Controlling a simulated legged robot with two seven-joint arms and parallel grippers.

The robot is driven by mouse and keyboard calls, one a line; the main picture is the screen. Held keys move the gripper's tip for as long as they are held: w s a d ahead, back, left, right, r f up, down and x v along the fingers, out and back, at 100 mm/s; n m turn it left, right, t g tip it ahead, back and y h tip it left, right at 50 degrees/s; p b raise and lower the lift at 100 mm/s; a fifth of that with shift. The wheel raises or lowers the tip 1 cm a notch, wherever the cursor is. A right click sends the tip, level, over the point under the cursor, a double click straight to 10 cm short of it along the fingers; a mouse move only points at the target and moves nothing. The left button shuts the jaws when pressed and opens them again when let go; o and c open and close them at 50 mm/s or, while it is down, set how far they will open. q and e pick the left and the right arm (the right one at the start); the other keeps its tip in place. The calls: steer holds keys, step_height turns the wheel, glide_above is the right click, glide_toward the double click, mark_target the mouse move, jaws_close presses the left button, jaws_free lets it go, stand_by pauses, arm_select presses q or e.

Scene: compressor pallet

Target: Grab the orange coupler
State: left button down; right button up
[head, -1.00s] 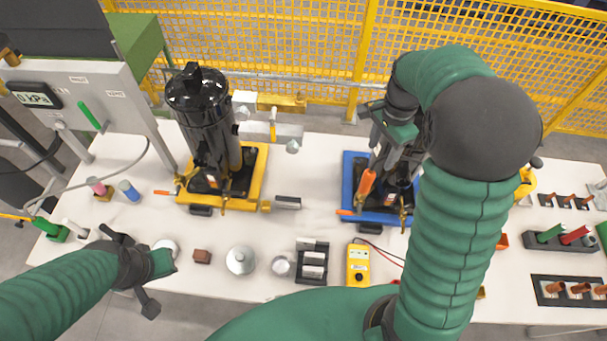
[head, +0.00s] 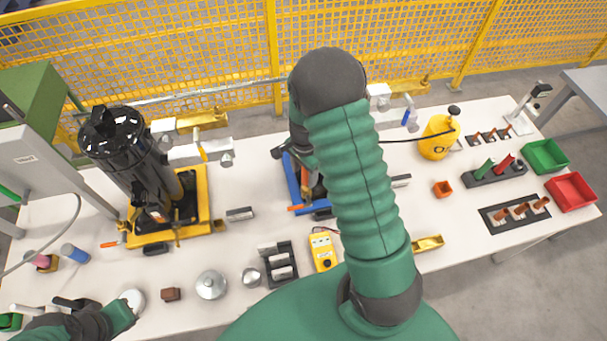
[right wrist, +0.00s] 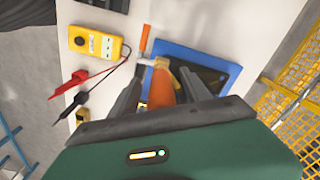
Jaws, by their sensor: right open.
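The orange coupler (right wrist: 160,88) shows in the right wrist view as an orange tapered body by the blue base (right wrist: 215,65). My right gripper (right wrist: 160,80) is open, with its dark fingers on either side of the coupler. I cannot tell whether either finger touches it. In the head view my right arm covers most of the blue base (head: 291,182), the coupler and the gripper. My left gripper (head: 75,304) is low at the left edge of the head view, over the table's front; its jaws cannot be made out.
A black compressor (head: 125,160) stands on a yellow base (head: 203,190) at left. A yellow meter (head: 323,250) with leads lies in front. A yellow bottle (head: 437,138), red bin (head: 571,192) and green bin (head: 544,156) stand right. Yellow mesh fence (head: 400,45) runs behind.

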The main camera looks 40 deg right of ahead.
steer(key=shift+d+f, duration=0.75)
steer(key=shift+f, duration=0.05)
steer(key=shift+d, duration=0.2)
steer(key=shift+d+f, duration=0.1)
steer(key=shift+c, duration=0.8)
steer(key=shift+a+r, duration=0.2)
steer(key=shift+a, duration=0.2)
steer(key=c, duration=0.5)
steer(key=shift+a+r, duration=0.1)
steer(key=shift+a, duration=0.35)
steer(key=c, duration=0.4)
jaws_close()
steer(key=shift+d, duration=0.4)
arm_select(q)
steer(key=shift+d+r, duration=0.15)
steer(key=shift+d, duration=0.6)
steer(key=shift+a, duration=0.1)
